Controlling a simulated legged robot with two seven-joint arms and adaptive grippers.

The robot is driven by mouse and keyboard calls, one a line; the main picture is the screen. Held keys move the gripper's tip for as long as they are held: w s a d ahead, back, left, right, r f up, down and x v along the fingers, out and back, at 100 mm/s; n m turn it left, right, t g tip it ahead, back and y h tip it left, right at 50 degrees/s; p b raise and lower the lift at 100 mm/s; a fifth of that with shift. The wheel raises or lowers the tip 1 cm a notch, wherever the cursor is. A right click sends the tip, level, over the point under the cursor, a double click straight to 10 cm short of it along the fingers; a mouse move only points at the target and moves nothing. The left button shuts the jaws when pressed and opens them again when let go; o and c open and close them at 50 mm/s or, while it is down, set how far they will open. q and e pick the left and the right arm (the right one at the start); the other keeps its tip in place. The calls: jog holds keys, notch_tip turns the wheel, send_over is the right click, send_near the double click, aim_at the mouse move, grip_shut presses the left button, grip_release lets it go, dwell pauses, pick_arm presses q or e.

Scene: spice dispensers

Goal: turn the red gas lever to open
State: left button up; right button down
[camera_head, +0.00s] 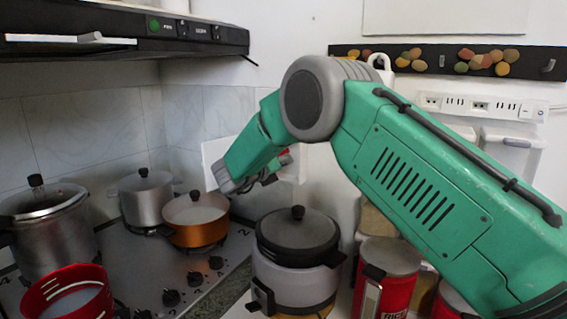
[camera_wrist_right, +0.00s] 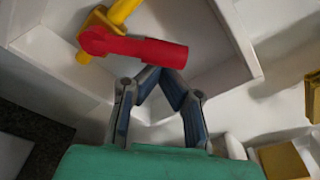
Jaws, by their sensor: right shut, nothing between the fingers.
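The red gas lever (camera_wrist_right: 140,48) lies across a yellow gas pipe (camera_wrist_right: 122,10) inside a white recess in the right wrist view. Its free end points right. My right gripper (camera_wrist_right: 160,72) is shut and empty. Its fingertips come together just below the lever's free end in that view; I cannot tell whether they touch it. In the head view my right gripper (camera_head: 262,178) is by the back wall, beside a white box (camera_head: 213,155). My left gripper is out of view.
A gas hob (camera_head: 140,267) with several pots, including an orange pan (camera_head: 196,218), stands at the left. A black-lidded cooker (camera_head: 297,236) stands below my right arm. Red tins (camera_head: 388,270) stand to its right. A range hood (camera_head: 125,33) overhangs the hob.

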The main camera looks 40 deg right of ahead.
jog(key=shift+w+r+n, duration=0.1)
jog(key=shift+r+n, duration=0.3)
jog(key=shift+n, duration=0.3)
jog(key=shift+a+r, duration=0.1)
jog(key=shift+w+r+n+g+h+b, duration=0.2)
jog(key=shift+n+g+h+b, duration=0.15)
jog(key=shift+n, duration=0.25)
jog(key=shift+w+a+r+b, duration=0.15)
jog(key=shift+w+r+b, duration=0.15)
jog(key=shift+b, duration=0.5)
jog(key=shift+w+r+b, duration=0.1)
jog(key=shift+r+b, duration=0.2)
jog(key=shift+a+r, duration=0.1)
